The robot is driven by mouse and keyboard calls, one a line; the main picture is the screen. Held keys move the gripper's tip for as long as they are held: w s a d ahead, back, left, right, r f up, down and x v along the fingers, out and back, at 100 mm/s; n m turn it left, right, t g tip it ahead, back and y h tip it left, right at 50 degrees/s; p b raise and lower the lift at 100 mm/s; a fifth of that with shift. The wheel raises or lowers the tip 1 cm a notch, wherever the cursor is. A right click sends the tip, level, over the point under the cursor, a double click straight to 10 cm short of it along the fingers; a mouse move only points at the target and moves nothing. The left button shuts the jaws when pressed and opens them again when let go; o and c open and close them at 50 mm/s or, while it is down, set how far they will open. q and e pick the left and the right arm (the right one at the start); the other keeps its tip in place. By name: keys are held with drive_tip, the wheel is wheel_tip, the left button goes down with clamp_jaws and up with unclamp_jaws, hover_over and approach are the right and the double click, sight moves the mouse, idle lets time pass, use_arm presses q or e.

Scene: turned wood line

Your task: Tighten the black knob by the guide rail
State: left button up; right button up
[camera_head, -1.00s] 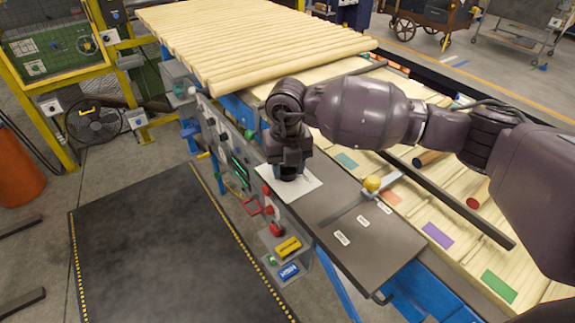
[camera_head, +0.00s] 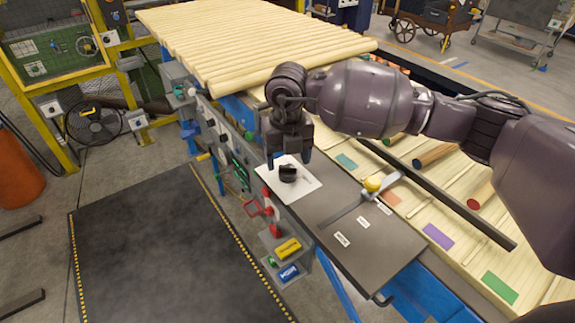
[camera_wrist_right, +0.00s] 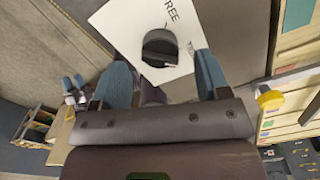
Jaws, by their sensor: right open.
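The black knob (camera_head: 288,173) sits on a white plate (camera_head: 302,186) on the dark tabletop. In the right wrist view the round knob (camera_wrist_right: 160,48) has a pointer mark, and the plate (camera_wrist_right: 117,22) reads "FREE". My right gripper (camera_head: 288,162) is open just above the knob. In the wrist view its blue fingers (camera_wrist_right: 163,80) are apart with nothing between them, and the knob shows beyond them. What looks like my left gripper (camera_wrist_right: 74,83) shows small at the left of the wrist view; its opening is unclear.
A grey bar with a yellow knob (camera_head: 372,184) lies right of the plate. A long dark rail (camera_head: 440,193) runs beyond it over wooden slats. Red fittings (camera_head: 275,230) and a shelf with yellow and blue items (camera_head: 288,248) are on the table's near side.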

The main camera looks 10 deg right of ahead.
sight(287, 167)
wheel_tip(287, 167, up, 8)
drive_tip(key=shift+f, duration=0.15)
drive_tip(key=shift+s, duration=0.1)
idle(0.4)
